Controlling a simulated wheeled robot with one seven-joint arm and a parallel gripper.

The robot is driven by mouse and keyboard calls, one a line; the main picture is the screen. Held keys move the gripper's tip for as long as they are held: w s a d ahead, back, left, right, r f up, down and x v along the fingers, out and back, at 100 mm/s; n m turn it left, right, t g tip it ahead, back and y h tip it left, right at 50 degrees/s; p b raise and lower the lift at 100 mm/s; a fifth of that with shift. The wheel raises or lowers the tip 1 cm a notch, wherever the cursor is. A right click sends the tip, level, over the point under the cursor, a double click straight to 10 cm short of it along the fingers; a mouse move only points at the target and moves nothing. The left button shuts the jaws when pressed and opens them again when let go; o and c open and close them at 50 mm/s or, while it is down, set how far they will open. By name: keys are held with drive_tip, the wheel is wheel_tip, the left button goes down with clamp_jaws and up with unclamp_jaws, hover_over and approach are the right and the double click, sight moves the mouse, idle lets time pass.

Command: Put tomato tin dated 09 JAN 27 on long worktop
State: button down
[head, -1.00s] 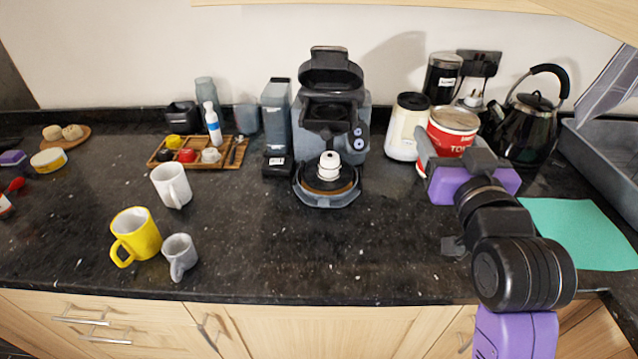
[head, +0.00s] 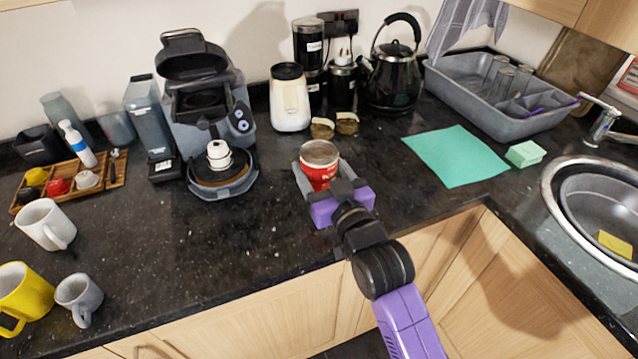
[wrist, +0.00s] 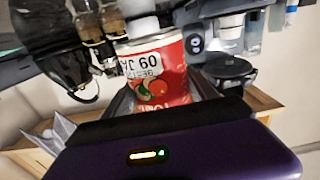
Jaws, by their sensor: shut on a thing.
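The tomato tin (head: 319,172) is red with a pale top and is held in my gripper (head: 322,182) over the dark granite worktop (head: 250,225). The gripper's fingers are shut on its two sides. In the wrist view the tin (wrist: 158,88) fills the middle; it has a tomato picture and a white date label that reads only partly, with 09 and JA showing. The tin looks about upright in the head view. I cannot tell whether its base touches the worktop.
Behind the tin stand a cream jar (head: 290,100), two small jars (head: 346,123) and a black kettle (head: 393,75). A coffee machine (head: 205,110) is to the left. A green cloth (head: 455,157) and the sink (head: 600,205) are to the right. Bare worktop lies around the tin.

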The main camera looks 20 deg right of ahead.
sight(320, 185)
drive_tip(key=shift+f, duration=2.3)
drive_tip(key=shift+f, duration=0.15)
drive_tip(key=shift+c, duration=1.3)
unclamp_jaws()
drive_tip(key=shift+f, duration=0.1)
drive_tip(key=shift+s, duration=0.1)
drive_tip(key=s+b, duration=0.1)
drive_tip(key=s, duration=1)
drive_tip(key=shift+s, duration=0.4)
